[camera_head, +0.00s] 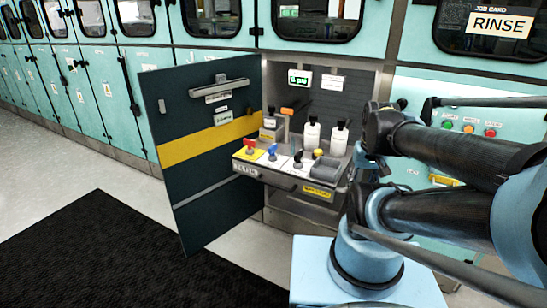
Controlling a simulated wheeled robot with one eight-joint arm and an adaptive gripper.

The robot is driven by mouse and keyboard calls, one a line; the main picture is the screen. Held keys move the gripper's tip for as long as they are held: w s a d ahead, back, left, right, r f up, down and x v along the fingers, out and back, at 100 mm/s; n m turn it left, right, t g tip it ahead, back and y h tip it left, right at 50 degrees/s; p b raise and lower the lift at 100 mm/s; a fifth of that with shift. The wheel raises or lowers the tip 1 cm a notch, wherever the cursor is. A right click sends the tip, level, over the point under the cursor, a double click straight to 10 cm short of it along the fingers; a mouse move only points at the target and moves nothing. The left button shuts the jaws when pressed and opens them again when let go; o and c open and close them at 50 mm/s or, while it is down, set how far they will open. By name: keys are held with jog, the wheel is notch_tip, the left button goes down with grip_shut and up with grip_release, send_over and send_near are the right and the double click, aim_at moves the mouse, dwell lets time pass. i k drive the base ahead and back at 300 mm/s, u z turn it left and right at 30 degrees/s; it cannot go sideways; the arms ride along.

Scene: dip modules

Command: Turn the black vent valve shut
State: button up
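The black vent valve (298,158) appears as a small black-handled valve on a pale plate. It is in a row on the pull-out module shelf, between the blue-handled valve (272,152) and the yellow knob (318,153). The picture is too small to tell its exact handle angle. My arm (440,210) fills the right side and folds back toward the module's right edge. My gripper's fingers cannot be made out, and nothing of mine visibly touches the valve.
A red-handled valve (250,147) is at the row's left. White bottles (311,137) stand behind the valves, with a grey bin (327,169) at right. The open dark door (205,160) blocks the left. A black mat (110,255) lies on clear floor.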

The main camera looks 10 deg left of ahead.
aim_at(299, 154)
jog(key=u, duration=0.15)
jog(key=k, duration=0.95)
jog(key=u, duration=0.3)
jog(key=i, duration=0.5)
